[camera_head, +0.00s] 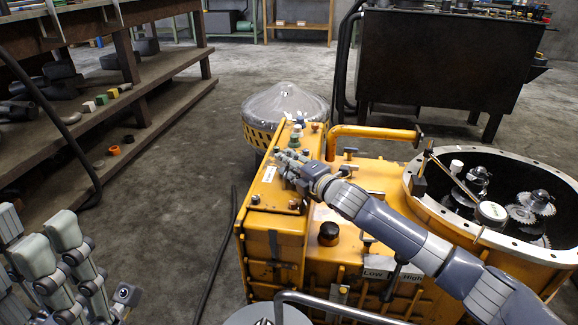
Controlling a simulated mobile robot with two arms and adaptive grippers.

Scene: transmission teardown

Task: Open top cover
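A yellow transmission housing (375,176) fills the middle and right. A raised yellow cover plate (268,186) with bolts and small knobs lies on its left end; I take it for the top cover, and it looks closed. My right gripper (284,160) reaches in from the right, with its fingers over this plate, at or close to the knobs. Whether it grips anything is unclear. My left gripper (62,232) is at the lower left, away from the housing, with its fingers spread and nothing visible between them.
At the right, a round flanged opening (413,183) shows gears (520,213) inside. A yellow handle bar (375,132) stands behind the plate. A clear dome (285,100) stands behind the housing. A shelf bench (165,95) is at the left, a dark cabinet (450,65) at the back. Floor between is mostly clear.

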